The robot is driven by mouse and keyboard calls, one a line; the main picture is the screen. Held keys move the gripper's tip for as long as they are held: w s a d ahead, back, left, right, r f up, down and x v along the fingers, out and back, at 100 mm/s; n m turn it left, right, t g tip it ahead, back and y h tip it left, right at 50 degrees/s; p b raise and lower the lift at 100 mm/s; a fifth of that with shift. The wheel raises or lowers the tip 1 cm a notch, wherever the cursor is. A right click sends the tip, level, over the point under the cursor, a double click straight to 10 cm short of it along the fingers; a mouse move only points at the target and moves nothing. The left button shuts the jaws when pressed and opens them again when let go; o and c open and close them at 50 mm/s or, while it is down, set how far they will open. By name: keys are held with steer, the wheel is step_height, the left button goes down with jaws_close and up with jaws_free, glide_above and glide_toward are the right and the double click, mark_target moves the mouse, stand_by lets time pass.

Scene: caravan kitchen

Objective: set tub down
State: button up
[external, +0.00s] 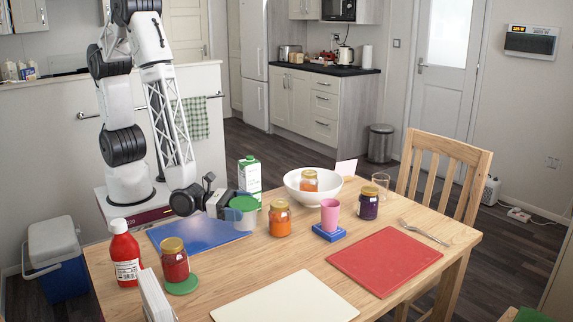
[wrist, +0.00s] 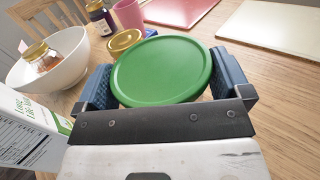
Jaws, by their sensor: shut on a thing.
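The tub (external: 244,219) has a round green lid and a clear body. It is upright between the fingers of my gripper (external: 236,208), beside the right end of the blue mat (external: 195,231). In the wrist view the green lid (wrist: 162,70) fills the space between the two blue fingers of my gripper (wrist: 165,80), which is shut on the tub. The lid hides the tub's body there. I cannot tell whether its base touches the table (external: 250,268).
A carton (external: 249,178) stands behind the tub, an orange jar (external: 280,220) to its right. A white bowl (external: 312,194) holding a jar is farther back. A red bottle (external: 125,255) and red jar (external: 174,262) stand left. A pink cup (external: 330,213) sits on a blue block.

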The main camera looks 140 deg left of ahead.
steer(key=shift+w, duration=0.1)
steer(key=w+d+r+m+t+h, duration=0.25)
steer(key=w+d+r, duration=0.35)
steer(key=w+r, duration=0.45)
steer(key=w+d+r+m+t+h, duration=0.1)
steer(key=w+d+r+m+h, duration=0.3)
steer(key=w+r, duration=0.65)
steer(key=w+d+r+h, duration=0.1)
steer(key=d+r, duration=0.4)
steer(key=r, duration=0.5)
steer(key=w+d+r+m+h, duration=0.1)
steer(key=d+r+h, duration=0.1)
steer(key=d+r, duration=0.4)
steer(key=w+d+r+h, duration=0.1)
steer(key=d+r, duration=0.5)
steer(key=r, duration=1)
steer(key=shift+d+r+m+t+h, duration=0.2)
steer(key=shift+m+t+h, duration=0.2)
steer(key=shift+h, duration=0.25)
